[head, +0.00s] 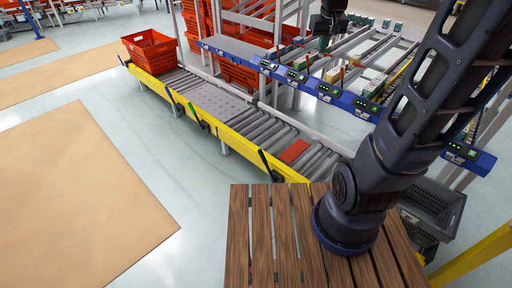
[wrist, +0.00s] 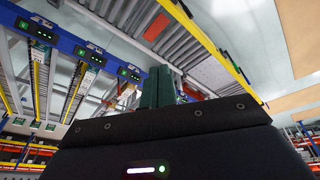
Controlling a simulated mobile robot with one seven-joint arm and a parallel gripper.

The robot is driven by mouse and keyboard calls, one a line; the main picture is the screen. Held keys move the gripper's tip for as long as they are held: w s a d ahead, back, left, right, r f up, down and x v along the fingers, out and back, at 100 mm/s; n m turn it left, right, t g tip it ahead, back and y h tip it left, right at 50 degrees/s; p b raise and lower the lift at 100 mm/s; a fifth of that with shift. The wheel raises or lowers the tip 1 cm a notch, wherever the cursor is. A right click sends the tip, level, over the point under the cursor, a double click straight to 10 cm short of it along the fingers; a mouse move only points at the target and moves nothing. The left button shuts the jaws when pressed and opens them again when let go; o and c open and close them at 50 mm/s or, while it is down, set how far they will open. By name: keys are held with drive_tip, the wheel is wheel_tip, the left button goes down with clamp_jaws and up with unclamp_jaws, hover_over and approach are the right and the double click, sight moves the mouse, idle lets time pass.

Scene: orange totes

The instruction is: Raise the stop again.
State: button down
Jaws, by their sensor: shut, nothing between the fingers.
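The conveyor (head: 236,112) has a flat red-orange plate (head: 294,151) lying on its rollers near the close end. I take this plate for the stop, but cannot be sure. My gripper (head: 324,42) is over the blue-edged rack behind the conveyor, well apart from plate and levers. In the wrist view its dark green fingers (wrist: 160,88) are together, with nothing visible between them.
An orange tote (head: 150,50) sits at the conveyor's far end. More orange totes are stacked behind it. The rack's blue rail (head: 330,90) with green-lit displays runs along the conveyor's back side. A slatted wooden surface (head: 262,235) lies in front. Grey crates (head: 440,205) are at right.

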drive_tip(key=w+a+f+n+g, duration=0.1)
drive_tip(key=w+a+f, duration=0.3)
drive_tip(key=w, duration=0.5)
drive_tip(key=w+a+f+n, duration=0.1)
drive_tip(key=w+a+f, duration=0.1)
drive_tip(key=w+f, duration=0.5)
drive_tip(key=w+a+f+g, duration=0.1)
drive_tip(key=w+a+f, duration=0.6)
drive_tip(key=w+f, duration=0.6)
drive_tip(key=w+a+f+n, duration=0.1)
drive_tip(key=a+f, duration=0.3)
drive_tip(key=f, duration=1)
drive_tip(key=w+a+f+n+g, duration=0.1)
drive_tip(key=a+f, duration=0.3)
drive_tip(key=f, duration=1)
drive_tip(key=w+a+f+n+h, duration=0.1)
drive_tip(key=a+f, duration=0.3)
drive_tip(key=f, duration=1)
drive_tip(key=shift+w+f+g, duration=0.25)
drive_tip(key=shift+w+g, duration=0.05)
drive_tip(key=shift+w, duration=0.05)
drive_tip(key=shift+f, duration=0.15)
drive_tip(key=s+d+f, duration=0.3)
drive_tip(key=f, duration=0.5)
drive_tip(key=shift+s, duration=0.15)
